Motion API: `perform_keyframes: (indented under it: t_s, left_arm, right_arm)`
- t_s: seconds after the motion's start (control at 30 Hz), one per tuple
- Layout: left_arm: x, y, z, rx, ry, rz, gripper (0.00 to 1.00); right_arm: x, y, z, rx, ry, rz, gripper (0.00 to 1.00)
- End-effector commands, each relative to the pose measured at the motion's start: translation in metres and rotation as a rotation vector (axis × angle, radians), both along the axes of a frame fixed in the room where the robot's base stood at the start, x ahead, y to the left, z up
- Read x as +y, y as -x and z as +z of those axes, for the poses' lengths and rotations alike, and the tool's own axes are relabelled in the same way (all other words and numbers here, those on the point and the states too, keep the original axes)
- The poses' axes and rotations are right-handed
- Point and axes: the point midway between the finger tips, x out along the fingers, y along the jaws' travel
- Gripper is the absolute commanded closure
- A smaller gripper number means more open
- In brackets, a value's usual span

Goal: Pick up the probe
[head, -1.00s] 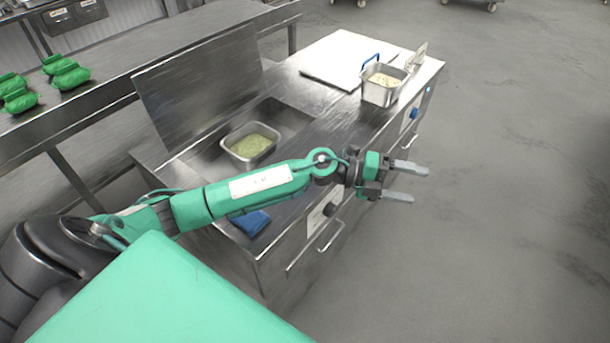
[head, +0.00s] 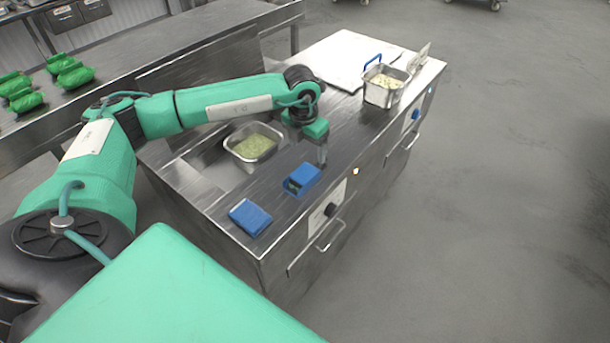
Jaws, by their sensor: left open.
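I cannot clearly make out a probe. A small blue box (head: 303,178) with a dark opening on its front side sits on the steel counter (head: 222,205), near the front edge. A flat blue item (head: 250,217) lies to its lower left. I cannot tell whether the fingertips touch the counter. My right gripper is out of view.
A steel pan of greenish food (head: 253,149) sits in the counter's well behind the box. A steel pan of pale food with a blue handle (head: 384,97) stands at the far right beside a white board (head: 345,60). The floor at right is clear.

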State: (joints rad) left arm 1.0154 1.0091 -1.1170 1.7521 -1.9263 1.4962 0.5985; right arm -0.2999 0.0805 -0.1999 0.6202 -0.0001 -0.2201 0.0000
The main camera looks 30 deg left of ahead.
Motion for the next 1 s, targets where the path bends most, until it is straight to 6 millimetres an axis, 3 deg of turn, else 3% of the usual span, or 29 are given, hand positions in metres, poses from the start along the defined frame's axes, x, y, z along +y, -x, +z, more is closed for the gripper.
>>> perform_keyframes:
  t_s: [0.2,0.47,0.73,1.0]
  left_arm:
    - [-0.001,-0.004,-0.036,0.001,0.003,-0.001,0.24]
    - [-0.002,-0.007,-0.053,0.002,0.003,-0.001,0.24]
    - [-0.001,-0.012,-0.09,0.002,0.004,-0.001,0.24]
    - [-0.001,-0.013,-0.098,0.0,0.003,-0.001,0.24]
  right_arm:
    - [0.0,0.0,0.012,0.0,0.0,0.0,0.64]
    - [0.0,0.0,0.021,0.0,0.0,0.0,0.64]
    - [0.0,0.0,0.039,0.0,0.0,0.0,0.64]
    - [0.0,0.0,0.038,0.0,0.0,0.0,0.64]
